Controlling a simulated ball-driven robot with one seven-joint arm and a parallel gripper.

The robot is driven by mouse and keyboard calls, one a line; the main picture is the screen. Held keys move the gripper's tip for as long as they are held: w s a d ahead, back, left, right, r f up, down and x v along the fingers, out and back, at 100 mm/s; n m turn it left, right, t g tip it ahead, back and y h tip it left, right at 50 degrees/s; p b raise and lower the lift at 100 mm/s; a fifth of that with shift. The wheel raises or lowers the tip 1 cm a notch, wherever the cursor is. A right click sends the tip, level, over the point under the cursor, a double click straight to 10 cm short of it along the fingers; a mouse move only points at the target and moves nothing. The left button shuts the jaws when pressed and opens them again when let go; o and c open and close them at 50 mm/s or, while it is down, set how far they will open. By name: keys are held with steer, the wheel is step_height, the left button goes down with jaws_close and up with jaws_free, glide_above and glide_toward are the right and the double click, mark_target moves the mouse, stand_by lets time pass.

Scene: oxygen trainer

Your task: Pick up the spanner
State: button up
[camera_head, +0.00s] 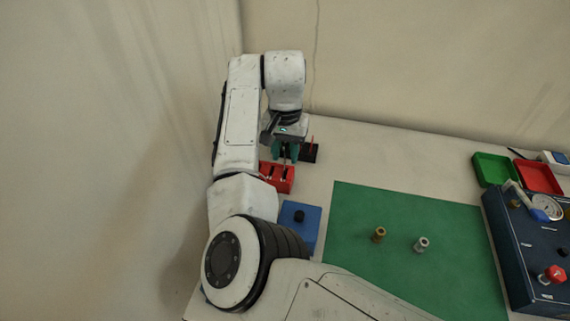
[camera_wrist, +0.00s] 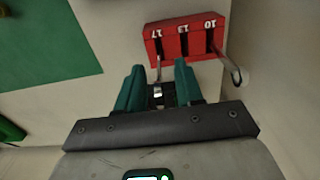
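A red rack (camera_wrist: 182,42) marked 17, 13 and 10 stands below my gripper in the wrist view; it also shows in the head view (camera_head: 277,178). A spanner (camera_wrist: 159,70) rises from the slot marked 17. Another spanner (camera_wrist: 234,68) with a hooked end stands at the slot marked 10. The slot marked 13 looks empty. My gripper (camera_wrist: 159,66) has its green fingers apart, one on each side of the spanner at 17, with gaps visible. In the head view my gripper (camera_head: 285,151) hangs over the rack's far end.
A black block (camera_head: 311,154) with a red upright piece stands just behind the rack. A blue block (camera_head: 300,222) with a black knob is in front. The green mat (camera_head: 375,205) holds a brass fitting (camera_head: 379,235) and a silver fitting (camera_head: 421,244). A gauge panel (camera_head: 530,245) and trays are right.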

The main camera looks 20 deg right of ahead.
jaws_close()
steer(key=shift+r, duration=0.1)
stand_by(0.3)
